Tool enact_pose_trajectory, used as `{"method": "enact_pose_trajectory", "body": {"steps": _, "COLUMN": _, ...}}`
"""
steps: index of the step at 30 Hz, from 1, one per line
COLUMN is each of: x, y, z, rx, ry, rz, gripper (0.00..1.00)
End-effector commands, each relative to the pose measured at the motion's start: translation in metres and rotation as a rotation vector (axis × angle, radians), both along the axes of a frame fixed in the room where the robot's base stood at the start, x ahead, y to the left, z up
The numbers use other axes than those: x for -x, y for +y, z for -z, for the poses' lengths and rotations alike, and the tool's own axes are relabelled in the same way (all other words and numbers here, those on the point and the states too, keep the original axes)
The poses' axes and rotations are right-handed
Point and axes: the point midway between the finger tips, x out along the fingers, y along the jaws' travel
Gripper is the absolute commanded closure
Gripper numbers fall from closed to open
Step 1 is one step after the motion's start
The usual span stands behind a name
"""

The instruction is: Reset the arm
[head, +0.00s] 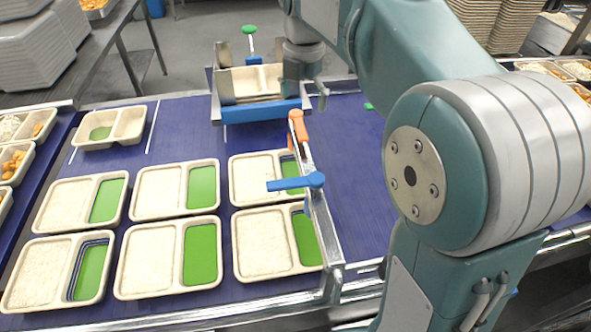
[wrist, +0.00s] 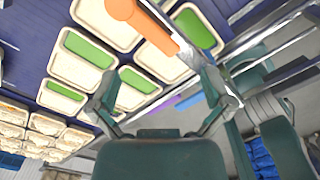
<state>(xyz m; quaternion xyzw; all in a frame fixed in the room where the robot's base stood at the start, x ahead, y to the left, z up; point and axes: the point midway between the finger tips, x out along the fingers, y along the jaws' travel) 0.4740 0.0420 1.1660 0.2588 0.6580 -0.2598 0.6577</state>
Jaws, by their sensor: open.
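My gripper (head: 318,92) hangs from my teal arm at the upper middle of the head view, over the blue conveyor. The wrist view shows its two fingers spread apart with nothing between them (wrist: 157,78). An orange handle (head: 297,126) stands on a metal rail just below my gripper in the head view. The orange handle (wrist: 140,20) also appears beyond the fingers in the wrist view. Several beige trays (head: 69,233), each with a white rice-like fill and a green compartment, lie in rows on the conveyor.
A blue handle (head: 295,183) sticks out from the rail (head: 322,225) over the right column of trays. A metal frame with a blue bar (head: 262,110) and a green knob (head: 249,30) stands at the back.

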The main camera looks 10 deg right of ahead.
Motion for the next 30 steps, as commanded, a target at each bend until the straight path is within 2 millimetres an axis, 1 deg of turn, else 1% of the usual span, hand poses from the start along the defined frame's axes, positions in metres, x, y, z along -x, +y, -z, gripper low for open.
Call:
{"method": "enact_pose_trajectory", "body": {"steps": 8, "x": 0.001, "y": 0.0, "z": 0.0, "rx": 0.0, "ry": -0.003, "rz": 0.01, "gripper": 0.0}}
{"method": "enact_pose_trajectory", "body": {"steps": 11, "x": 0.01, "y": -0.003, "z": -0.004, "rx": -0.003, "ry": -0.022, "rz": 0.09, "gripper": 0.0}}
{"method": "enact_pose_trajectory", "body": {"steps": 14, "x": 0.028, "y": -0.007, "z": -0.007, "rx": -0.012, "ry": -0.059, "rz": 0.265, "gripper": 0.0}}
{"method": "enact_pose_trajectory", "body": {"steps": 20, "x": 0.071, "y": -0.017, "z": -0.009, "rx": -0.061, "ry": -0.14, "rz": 0.7, "gripper": 0.0}}
{"method": "enact_pose_trajectory", "body": {"steps": 25, "x": 0.108, "y": -0.024, "z": -0.004, "rx": -0.13, "ry": -0.199, "rz": 1.065, "gripper": 0.0}}
{"method": "enact_pose_trajectory", "body": {"steps": 30, "x": 0.143, "y": -0.03, "z": 0.008, "rx": -0.223, "ry": -0.242, "rz": 1.426, "gripper": 0.0}}
